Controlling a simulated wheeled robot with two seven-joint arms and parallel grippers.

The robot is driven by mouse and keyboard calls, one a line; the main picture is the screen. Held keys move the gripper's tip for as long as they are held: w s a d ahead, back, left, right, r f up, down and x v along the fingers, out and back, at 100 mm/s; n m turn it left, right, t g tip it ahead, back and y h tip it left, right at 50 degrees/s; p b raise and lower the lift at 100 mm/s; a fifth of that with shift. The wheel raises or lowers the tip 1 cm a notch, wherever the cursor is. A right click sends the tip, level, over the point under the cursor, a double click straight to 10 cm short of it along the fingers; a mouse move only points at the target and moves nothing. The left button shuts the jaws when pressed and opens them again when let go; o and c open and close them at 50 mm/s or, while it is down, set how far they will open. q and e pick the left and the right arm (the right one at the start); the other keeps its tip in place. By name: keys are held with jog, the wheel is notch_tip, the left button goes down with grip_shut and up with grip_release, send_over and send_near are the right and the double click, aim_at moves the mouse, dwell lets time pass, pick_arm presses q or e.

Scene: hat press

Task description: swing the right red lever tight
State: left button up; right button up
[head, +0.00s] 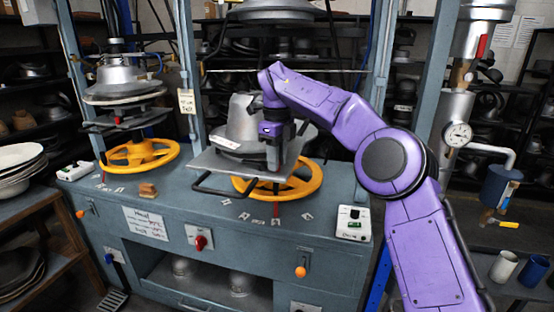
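My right gripper (274,160) reaches in from the right and points down in front of the right press's metal mould (241,122) and its tray-like plate (215,164). Its dark fingers overlap the plate's front edge; whether they are apart or closed, or touch anything, is unclear. A thin red upright piece (276,209) shows below the right yellow handwheel (308,186); I cannot tell whether it is the lever. No other red lever shows clearly on the right press, and my arm and gripper cover part of it. My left gripper is out of view.
The left press has its own yellow handwheel (142,154) and a small red piece (118,120) under its mould. A white control box (353,222) stands on the blue-grey bench (180,208) at right. Blue-grey posts (185,70) frame the presses. A gauge (457,135) hangs at right.

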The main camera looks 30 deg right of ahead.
grip_shut()
jog(key=m, duration=0.2)
jog(key=shift+s+a+f+m+b, duration=0.1)
jog(key=shift+s+a+m+b, duration=0.15)
jog(key=shift+a+m+b, duration=0.1)
jog(key=m, duration=0.1)
jog(key=a+m, duration=0.1)
jog(key=m, duration=0.1)
jog(key=shift+s+a+m+b, duration=0.1)
jog(key=shift+s+m+b, duration=0.1)
jog(key=shift+m+b, duration=0.1)
jog(key=a+m, duration=0.1)
jog(key=m, duration=0.2)
jog(key=shift+a+b, duration=0.1)
jog(key=shift+b, duration=0.25)
jog(key=shift+w+a+m, duration=0.1)
jog(key=shift+a+m, duration=0.15)
jog(key=shift+m, duration=0.5)
jog(key=shift+w+a+m, duration=0.1)
jog(key=shift+a+m, duration=0.1)
jog(key=shift+m, duration=0.5)
